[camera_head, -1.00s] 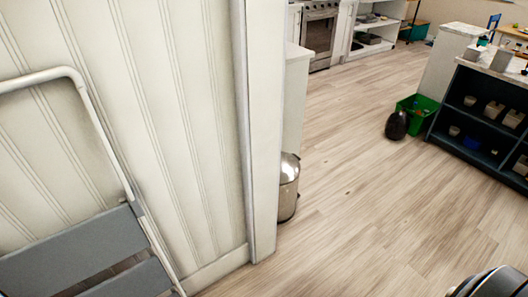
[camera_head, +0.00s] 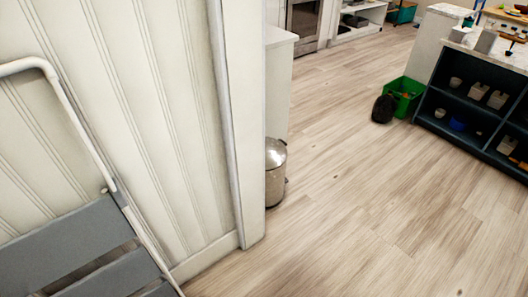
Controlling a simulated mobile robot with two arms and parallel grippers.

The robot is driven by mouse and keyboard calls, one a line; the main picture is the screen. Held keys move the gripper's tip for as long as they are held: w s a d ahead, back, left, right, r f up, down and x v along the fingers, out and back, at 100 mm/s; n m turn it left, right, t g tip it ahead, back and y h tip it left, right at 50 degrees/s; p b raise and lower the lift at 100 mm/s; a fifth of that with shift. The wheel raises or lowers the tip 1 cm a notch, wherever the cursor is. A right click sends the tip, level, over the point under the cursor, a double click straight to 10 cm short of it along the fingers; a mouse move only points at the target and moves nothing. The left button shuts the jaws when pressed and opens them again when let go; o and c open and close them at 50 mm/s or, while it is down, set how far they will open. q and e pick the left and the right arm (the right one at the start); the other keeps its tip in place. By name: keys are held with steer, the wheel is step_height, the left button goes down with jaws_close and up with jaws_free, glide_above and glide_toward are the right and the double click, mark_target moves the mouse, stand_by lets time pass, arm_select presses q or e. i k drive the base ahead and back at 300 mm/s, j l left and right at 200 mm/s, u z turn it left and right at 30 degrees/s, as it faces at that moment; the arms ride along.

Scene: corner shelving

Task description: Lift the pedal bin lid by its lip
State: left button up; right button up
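The pedal bin (camera_head: 274,180) is a shiny metal cylinder with a domed lid (camera_head: 275,151). It stands upright on the wooden floor just beyond the end of the white panelled wall. The wall edge hides its left part. The lid looks closed. The lip of the lid is too small to make out. Neither of my grippers is in view.
A folding step stool (camera_head: 77,254) leans by the panelled wall (camera_head: 150,110) at left. A green crate (camera_head: 404,93) and a black rounded object (camera_head: 383,108) stand beside dark shelving (camera_head: 462,105) at right. The wooden floor (camera_head: 340,210) between is clear.

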mark_target(276, 151)
steer(key=i+l+u, duration=0.1)
steer(key=u, duration=0.2)
steer(key=i+l+u, duration=0.1)
steer(key=u, duration=0.25)
steer(key=i+l+u, duration=0.1)
steer(key=l, duration=0.25)
steer(key=i+l+u, duration=0.15)
steer(key=l, duration=0.25)
steer(key=i+l+u, duration=0.1)
steer(key=l, duration=0.25)
steer(key=i+l+u, duration=0.1)
steer(key=l, duration=0.3)
steer(key=i+l+u, duration=0.1)
steer(key=l, duration=0.3)
steer(key=i, duration=0.1)
